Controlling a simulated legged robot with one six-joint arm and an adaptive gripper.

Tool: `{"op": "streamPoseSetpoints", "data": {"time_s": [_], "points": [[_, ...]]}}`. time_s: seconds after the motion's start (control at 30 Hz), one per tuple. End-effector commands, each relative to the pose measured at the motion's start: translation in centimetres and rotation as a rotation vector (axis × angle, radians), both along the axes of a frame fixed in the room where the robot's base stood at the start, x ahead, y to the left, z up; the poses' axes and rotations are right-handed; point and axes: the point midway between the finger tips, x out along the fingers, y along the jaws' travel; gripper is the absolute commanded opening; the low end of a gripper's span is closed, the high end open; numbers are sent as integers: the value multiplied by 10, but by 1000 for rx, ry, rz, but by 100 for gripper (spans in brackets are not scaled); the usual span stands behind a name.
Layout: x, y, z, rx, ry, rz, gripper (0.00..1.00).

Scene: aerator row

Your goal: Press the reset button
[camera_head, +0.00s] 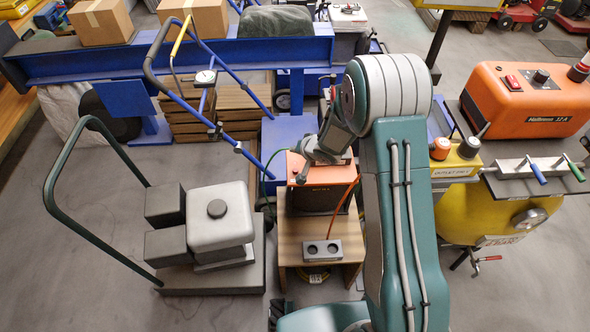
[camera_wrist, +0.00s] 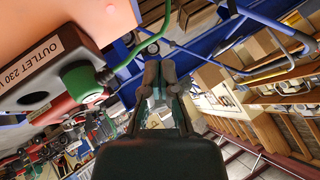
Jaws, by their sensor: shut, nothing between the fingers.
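An orange-topped box with dark sides (camera_head: 322,198) stands on a wooden stand (camera_head: 295,240), under my forearm. My gripper (camera_head: 301,178) is at the box's upper left edge and partly hides its top. In the wrist view my gripper (camera_wrist: 158,78) is shut and empty, beside the box, with no visible contact. The wrist view also shows the box's orange surface (camera_wrist: 65,22) and a grey panel (camera_wrist: 18,85) labelled "OUTLET 230 V", with a green plug (camera_wrist: 80,82) and a dark round fitting (camera_wrist: 33,101). I cannot make out a reset button for certain.
A green-handled cart (camera_head: 235,278) with grey blocks stands at left. A blue trolley frame (camera_head: 205,75) is behind the box. A yellow tank (camera_head: 470,215) and an orange machine (camera_head: 525,97) stand at right. A grey two-hole block (camera_head: 322,252) lies on the stand's front.

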Motion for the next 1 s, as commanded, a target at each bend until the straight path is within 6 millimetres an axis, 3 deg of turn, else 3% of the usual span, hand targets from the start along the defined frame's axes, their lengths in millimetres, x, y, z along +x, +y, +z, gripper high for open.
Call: {"op": "streamPoseSetpoints", "data": {"time_s": [0.5,0.7,1.0], "points": [[0,0,-64,0,2,-1,0],[0,0,-76,-1,0,-1,0],[0,0,-77,-1,-1,-1,0]]}}
